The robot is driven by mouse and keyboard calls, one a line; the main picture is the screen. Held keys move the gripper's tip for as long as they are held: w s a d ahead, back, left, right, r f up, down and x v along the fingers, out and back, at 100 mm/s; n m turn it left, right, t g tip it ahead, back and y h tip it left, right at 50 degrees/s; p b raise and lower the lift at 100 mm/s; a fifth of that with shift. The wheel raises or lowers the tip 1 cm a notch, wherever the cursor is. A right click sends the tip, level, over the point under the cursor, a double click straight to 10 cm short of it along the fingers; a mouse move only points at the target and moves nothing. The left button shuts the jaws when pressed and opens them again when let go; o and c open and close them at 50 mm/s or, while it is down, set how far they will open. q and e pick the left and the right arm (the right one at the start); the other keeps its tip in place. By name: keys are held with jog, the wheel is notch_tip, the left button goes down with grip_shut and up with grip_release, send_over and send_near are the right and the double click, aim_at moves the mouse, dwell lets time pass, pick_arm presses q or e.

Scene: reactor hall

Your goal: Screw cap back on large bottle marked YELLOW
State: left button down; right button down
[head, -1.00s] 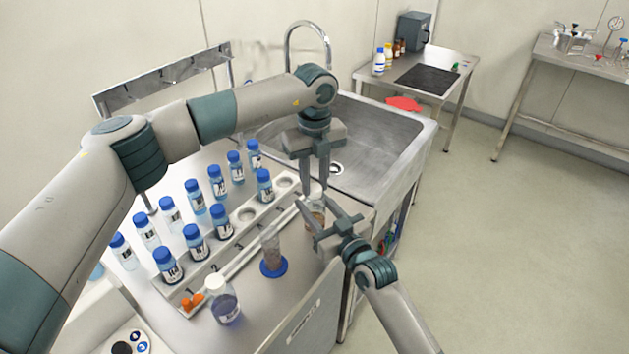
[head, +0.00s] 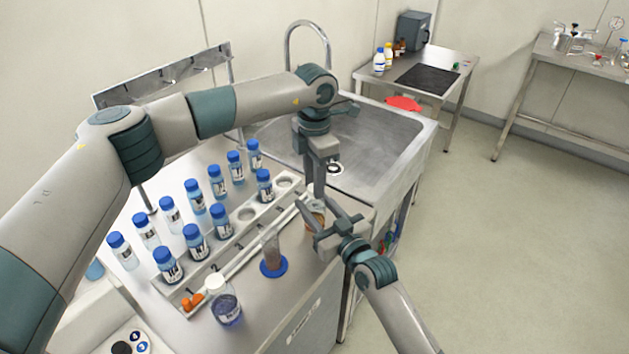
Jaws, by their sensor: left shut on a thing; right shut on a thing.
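A bottle with amber-brown contents (head: 316,218) stands at the counter's right edge near the sink, mostly hidden by my grippers. Its label cannot be read. My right gripper (head: 318,219) comes in from the lower right and is shut around the bottle's body. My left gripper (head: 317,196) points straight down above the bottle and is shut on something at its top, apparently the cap. The cap is hidden by the fingers, so how it sits on the neck cannot be told.
A rack (head: 226,247) and several blue-capped bottles (head: 195,197) stand to the left. A cylinder on a blue base (head: 273,262) and a white-capped bottle (head: 226,308) stand in front. The sink (head: 385,133) lies behind. A side table (head: 455,66) stands farther back.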

pick_arm(q)
jog(key=m, duration=0.5)
jog(key=shift+m, duration=0.4)
jog(key=c, duration=1.3)
grip_release()
jog(key=shift+c, duration=0.2)
notch_tip(320, 180, up, 12)
pick_arm(e)
jog(key=c, duration=0.9)
grip_release()
jog(key=shift+c, duration=0.2)
